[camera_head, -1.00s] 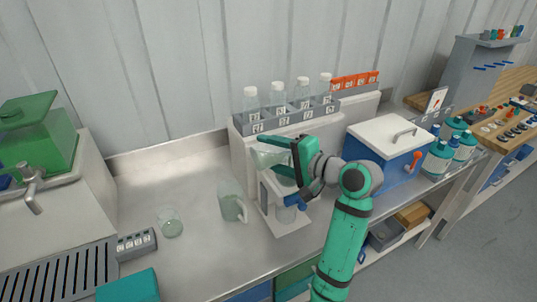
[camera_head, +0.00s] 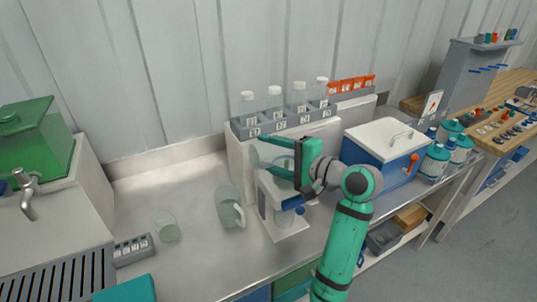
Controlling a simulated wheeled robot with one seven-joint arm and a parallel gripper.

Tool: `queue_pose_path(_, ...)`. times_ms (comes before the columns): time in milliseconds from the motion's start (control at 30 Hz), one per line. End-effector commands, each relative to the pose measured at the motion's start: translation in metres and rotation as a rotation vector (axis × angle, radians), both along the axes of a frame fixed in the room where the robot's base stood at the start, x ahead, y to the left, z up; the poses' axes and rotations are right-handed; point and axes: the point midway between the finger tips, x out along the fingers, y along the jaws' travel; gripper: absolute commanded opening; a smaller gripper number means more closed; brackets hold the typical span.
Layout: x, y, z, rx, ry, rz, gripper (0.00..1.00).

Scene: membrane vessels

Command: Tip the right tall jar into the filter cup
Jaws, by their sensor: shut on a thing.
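My gripper (camera_head: 268,156) is at the middle of the bench, its green fingers pointing left. It is shut on a clear glass jar (camera_head: 257,157), held well tilted, with one end showing left of the fingers. The fingers hide most of the jar, and I cannot see liquid leaving it. Just below is a white filter stand (camera_head: 264,207) with a clear vessel (camera_head: 285,218) in its lower part. The filter cup at the stand's top is mostly hidden by the gripper, so I cannot tell whether the jar touches it.
A clear jug (camera_head: 229,208) with a handle stands close left of the stand. A low beaker (camera_head: 166,227) and a grey labelled block (camera_head: 133,248) are farther left. Behind is a rack (camera_head: 285,122) of capped bottles. A blue box (camera_head: 385,152) with a white lid stands right.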

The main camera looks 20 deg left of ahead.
Motion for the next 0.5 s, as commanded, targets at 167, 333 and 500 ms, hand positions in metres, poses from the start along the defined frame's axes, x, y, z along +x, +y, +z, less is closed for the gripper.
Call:
queue_pose_path(167, 0.0001, -0.0001, 0.0004, 0.003, 0.003, 0.0, 0.3)
queue_pose_path(333, 0.002, -0.0014, 0.0032, 0.041, 0.052, 0.0, 0.3)
queue_pose_path(500, 0.0039, -0.0032, 0.0077, 0.088, 0.108, 0.001, 0.3)
